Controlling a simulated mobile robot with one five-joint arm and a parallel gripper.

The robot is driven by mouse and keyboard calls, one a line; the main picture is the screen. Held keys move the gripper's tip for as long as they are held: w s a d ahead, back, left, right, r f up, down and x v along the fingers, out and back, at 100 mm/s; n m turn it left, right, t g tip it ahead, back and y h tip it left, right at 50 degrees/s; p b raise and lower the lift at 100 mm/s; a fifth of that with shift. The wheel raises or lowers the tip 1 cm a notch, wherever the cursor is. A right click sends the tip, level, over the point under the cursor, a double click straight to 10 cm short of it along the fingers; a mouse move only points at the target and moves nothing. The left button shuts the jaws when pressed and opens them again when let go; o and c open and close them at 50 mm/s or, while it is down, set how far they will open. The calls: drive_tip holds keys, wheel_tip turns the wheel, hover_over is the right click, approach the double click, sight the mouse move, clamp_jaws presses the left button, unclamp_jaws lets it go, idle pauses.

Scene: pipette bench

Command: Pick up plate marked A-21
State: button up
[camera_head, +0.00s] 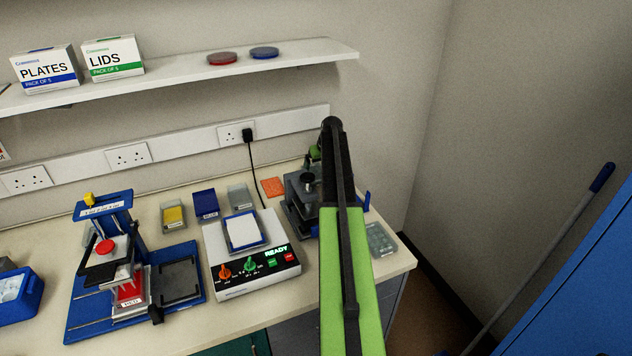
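I cannot read the mark A-21 on anything. Small plate-like items on the bench are a tray with yellow contents (173,216), a dark blue one (206,204), a pale grey one (239,197) and a clear one (381,240) at the right end. Some carry labels too small to read. My green and black arm rises from the bottom of the picture and bends over the bench's right part. My gripper's fingers cannot be made out; a dark assembly (301,195) beside the arm may be part of it or a bench device.
A white machine (255,266) reads READY and bears a white-topped blue plate. A blue press-like stand (190,252) is left of it, a blue box (20,300) at far left. The shelf (180,76) holds PLATES and LIDS boxes. A blue cabinet (590,285) is right.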

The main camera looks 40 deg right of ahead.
sight(317, 174)
drive_tip(key=b+x, duration=0.4)
drive_tip(key=x, duration=0.1)
drive_tip(key=shift+w+a+f+b, duration=0.15)
drive_tip(key=shift+w+b, duration=0.05)
drive_tip(key=shift+b, duration=0.15)
drive_tip(key=shift+r, duration=0.25)
drive_tip(key=c, duration=1.4)
drive_tip(key=shift+o, duration=0.2)
drive_tip(key=shift+r+p, duration=0.1)
drive_tip(key=shift+p, duration=0.25)
wheel_tip(317, 174, up, 4)
drive_tip(key=p, duration=0.4)
drive_tip(key=shift+r, duration=0.2)
drive_tip(key=s+d+r+p, duration=0.6)
drive_tip(key=s, duration=0.4)
drive_tip(key=shift+d+r+p, duration=0.15)
drive_tip(key=shift+d+p, duration=0.05)
drive_tip(key=shift+p, duration=0.15)
drive_tip(key=shift+w, duration=0.1)
drive_tip(key=shift+r+p, duration=1.5)
